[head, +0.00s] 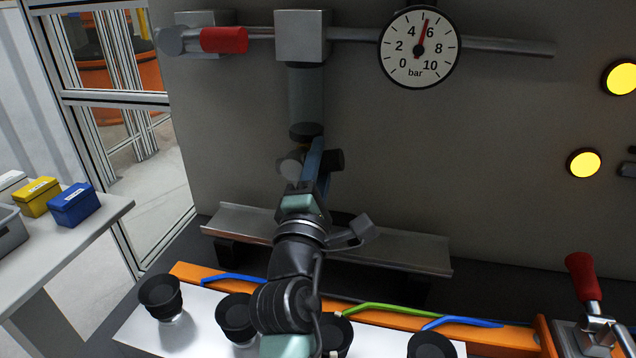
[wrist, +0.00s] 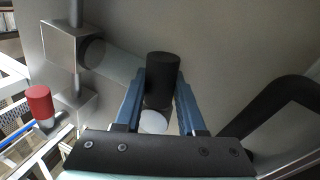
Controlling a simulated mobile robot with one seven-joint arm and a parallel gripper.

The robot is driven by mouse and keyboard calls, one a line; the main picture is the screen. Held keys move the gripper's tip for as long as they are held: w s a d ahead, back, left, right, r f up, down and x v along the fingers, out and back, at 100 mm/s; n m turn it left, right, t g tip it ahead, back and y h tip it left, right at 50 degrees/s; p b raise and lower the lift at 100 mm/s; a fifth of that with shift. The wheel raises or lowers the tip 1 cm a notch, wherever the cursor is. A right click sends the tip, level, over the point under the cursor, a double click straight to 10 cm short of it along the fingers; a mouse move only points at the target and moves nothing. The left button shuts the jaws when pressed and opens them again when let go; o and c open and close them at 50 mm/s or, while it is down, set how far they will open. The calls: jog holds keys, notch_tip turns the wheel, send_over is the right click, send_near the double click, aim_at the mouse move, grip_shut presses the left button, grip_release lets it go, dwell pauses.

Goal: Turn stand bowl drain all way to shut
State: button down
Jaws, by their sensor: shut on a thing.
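The stand's bowl (head: 305,95) is a grey translucent cylinder hanging under a square metal block, with a dark bottom end. It also shows in the wrist view (wrist: 115,65). Just below it is the drain, with a black cylindrical knob (wrist: 163,70) and a pale round end (wrist: 153,121). My gripper (wrist: 161,92) has its blue fingers on either side of the black knob and is shut on it. In the head view my gripper (head: 316,152) comes up from below and partly hides the drain. The drain's exact turn angle cannot be told.
A pressure gauge (head: 419,47) and a red-handled valve (head: 223,40) sit on the pipe above. A metal shelf (head: 400,248) runs below the drain. Black cups (head: 160,296) stand in front, and a red-handled clamp (head: 583,276) is at right.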

jog(key=shift+f+m+h+b, duration=0.35)
jog(key=shift+m+b, duration=0.5)
jog(key=shift+f+m+h+b, duration=0.3)
jog(key=shift+m+h+b, duration=0.05)
jog(key=shift+m+b, duration=0.5)
jog(key=shift+d+m, duration=0.1)
jog(key=shift+m, duration=0.2)
jog(key=c, duration=0.5)
grip_release()
jog(key=shift+r, duration=0.1)
jog(key=v, duration=1.3)
jog(key=shift+r, duration=0.2)
